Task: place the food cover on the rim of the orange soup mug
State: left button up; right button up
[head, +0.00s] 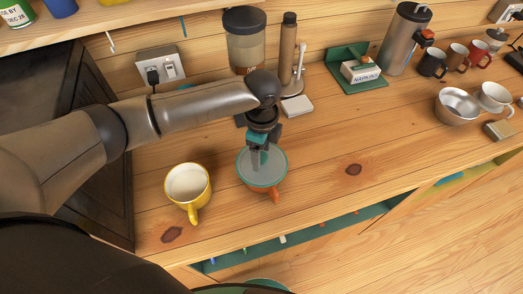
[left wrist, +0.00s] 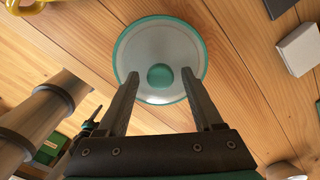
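The food cover (head: 249,174) is a round, pale translucent disc with a teal edge. It appears to lie flat on top of the orange soup mug (head: 274,195). Only the mug's orange handle and a little of its side show below the cover. In the left wrist view the cover (left wrist: 160,35) hides the mug completely, and its teal knob (left wrist: 160,77) shows near its middle. My left gripper (head: 261,158) is above the cover, pointing down. Its fingers (left wrist: 160,90) are spread on either side of the knob, with a gap to it on both sides. My right gripper is not in view.
A yellow mug (head: 187,183) stands close to the left. A brown grinder (head: 287,50) and a canister (head: 245,45) stand behind. A green napkin holder (head: 358,75) is at the back. A metal bowl (head: 457,106) and white cup (head: 494,96) are far right. The counter's middle is clear.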

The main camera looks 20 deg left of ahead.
aim_at(262, 156)
pick_arm(q)
notch_tip(262, 156, up, 13)
dwell(0.7)
jog(key=shift+f, duration=0.15)
